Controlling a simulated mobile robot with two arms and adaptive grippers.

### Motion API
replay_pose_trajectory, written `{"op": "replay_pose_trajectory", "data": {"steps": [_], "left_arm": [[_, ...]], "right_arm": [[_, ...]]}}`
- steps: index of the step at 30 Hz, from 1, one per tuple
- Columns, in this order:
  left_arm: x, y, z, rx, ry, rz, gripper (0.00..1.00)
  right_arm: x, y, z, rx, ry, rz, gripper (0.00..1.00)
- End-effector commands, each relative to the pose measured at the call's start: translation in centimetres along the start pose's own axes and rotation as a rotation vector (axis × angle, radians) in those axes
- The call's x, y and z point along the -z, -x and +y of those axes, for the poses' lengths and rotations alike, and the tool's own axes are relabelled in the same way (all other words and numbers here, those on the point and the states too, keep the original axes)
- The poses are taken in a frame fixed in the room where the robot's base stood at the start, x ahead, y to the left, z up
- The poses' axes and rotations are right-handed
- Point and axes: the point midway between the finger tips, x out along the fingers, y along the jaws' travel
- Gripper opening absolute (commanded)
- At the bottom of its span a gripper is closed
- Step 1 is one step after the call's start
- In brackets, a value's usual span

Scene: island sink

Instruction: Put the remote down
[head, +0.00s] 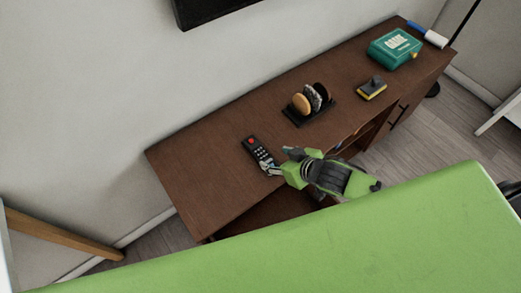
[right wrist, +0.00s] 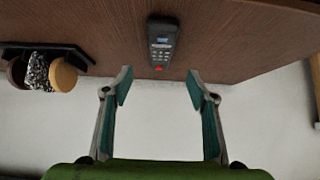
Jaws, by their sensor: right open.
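The black remote (head: 256,150) with a red button lies on the brown wooden cabinet top (head: 190,175), towards its left end in the head view. My right gripper (head: 276,164) is beside the lower end of the remote. In the right wrist view the remote (right wrist: 162,42) shows beyond the fingertips, midway between them. The fingers of my right gripper (right wrist: 158,88) are spread wide with nothing between them. My left gripper is not in view.
A black holder with round discs (head: 311,103), a yellow and black sponge or brush (head: 372,88), a green box (head: 395,48) and a blue and white roller (head: 428,34) stand farther right on the cabinet. The cabinet's left end is clear. A wall runs behind it.

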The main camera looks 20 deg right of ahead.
Motion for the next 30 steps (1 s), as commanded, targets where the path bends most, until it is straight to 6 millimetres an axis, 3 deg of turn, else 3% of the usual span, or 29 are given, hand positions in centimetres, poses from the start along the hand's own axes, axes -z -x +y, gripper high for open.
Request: {"op": "replay_pose_trajectory", "data": {"steps": [6, 16, 24, 30], "left_arm": [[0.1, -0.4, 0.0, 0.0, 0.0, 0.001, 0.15], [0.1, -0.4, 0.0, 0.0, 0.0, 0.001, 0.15], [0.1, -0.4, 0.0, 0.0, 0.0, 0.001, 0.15], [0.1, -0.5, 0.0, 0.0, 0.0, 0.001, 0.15]], "right_arm": [[0.1, -4.0, 0.0, -0.001, 0.0, 0.003, 0.53], [0.5, -6.3, 0.0, 0.0, 0.0, 0.003, 0.53], [1.0, -9.8, -0.1, 0.0, 0.0, 0.002, 0.53], [1.0, -10.7, -0.1, 0.001, 0.0, 0.002, 0.53]]}}
